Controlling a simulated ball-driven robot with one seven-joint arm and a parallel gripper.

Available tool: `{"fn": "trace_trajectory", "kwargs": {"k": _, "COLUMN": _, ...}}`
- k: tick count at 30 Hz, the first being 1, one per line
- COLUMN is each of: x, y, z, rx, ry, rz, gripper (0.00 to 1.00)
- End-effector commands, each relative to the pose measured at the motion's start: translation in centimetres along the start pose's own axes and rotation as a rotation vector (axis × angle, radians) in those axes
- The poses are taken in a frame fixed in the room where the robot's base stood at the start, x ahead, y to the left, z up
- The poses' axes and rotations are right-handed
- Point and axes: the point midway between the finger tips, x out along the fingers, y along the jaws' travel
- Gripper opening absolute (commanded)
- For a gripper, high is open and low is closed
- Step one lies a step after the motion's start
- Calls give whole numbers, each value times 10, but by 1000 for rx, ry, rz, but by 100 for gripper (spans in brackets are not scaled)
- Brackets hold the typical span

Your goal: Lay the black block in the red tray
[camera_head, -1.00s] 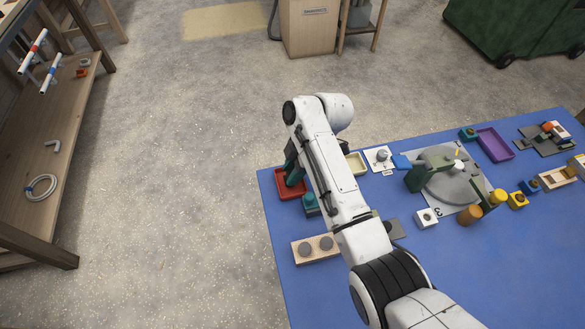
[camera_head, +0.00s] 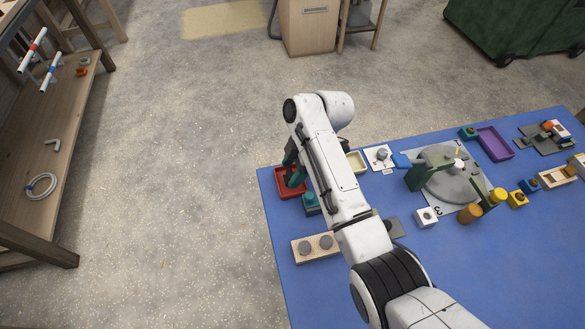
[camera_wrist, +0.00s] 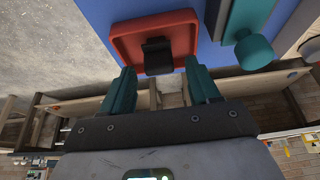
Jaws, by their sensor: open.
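The red tray (camera_head: 282,190) lies at the left corner of the blue table, partly hidden by my gripper. In the wrist view the red tray (camera_wrist: 128,42) is at the top, just beyond my fingertips. The black block (camera_wrist: 157,56) is at the tray's near side, overlapping its near rim in the picture; I cannot tell whether it lies flat or leans on the rim. My gripper (camera_wrist: 160,72) is open, with one teal finger on each side of the block and gaps between. In the head view my gripper (camera_head: 293,167) is over the tray; the block is hidden there.
A teal knobbed block (camera_head: 311,203) stands close right of the tray. A wooden holder with two grey discs (camera_head: 316,246) is nearer. A yellowish tray (camera_head: 356,162) and a turntable (camera_head: 450,188) stand to the right. Open floor lies left of the table.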

Motion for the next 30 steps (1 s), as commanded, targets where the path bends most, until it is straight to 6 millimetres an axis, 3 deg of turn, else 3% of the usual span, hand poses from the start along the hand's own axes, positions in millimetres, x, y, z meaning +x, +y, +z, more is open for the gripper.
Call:
{"fn": "trace_trajectory", "kwargs": {"k": 16, "x": -102, "y": 1, "z": 0, "rx": 1, "ry": 1, "rz": 4, "gripper": 61}}
{"fn": "trace_trajectory", "kwargs": {"k": 22, "x": -116, "y": 0, "z": 0, "rx": 1, "ry": 0, "rz": 2, "gripper": 61}}
{"fn": "trace_trajectory", "kwargs": {"k": 30, "x": -117, "y": 0, "z": 0, "rx": 0, "ry": 0, "rz": 2, "gripper": 61}}
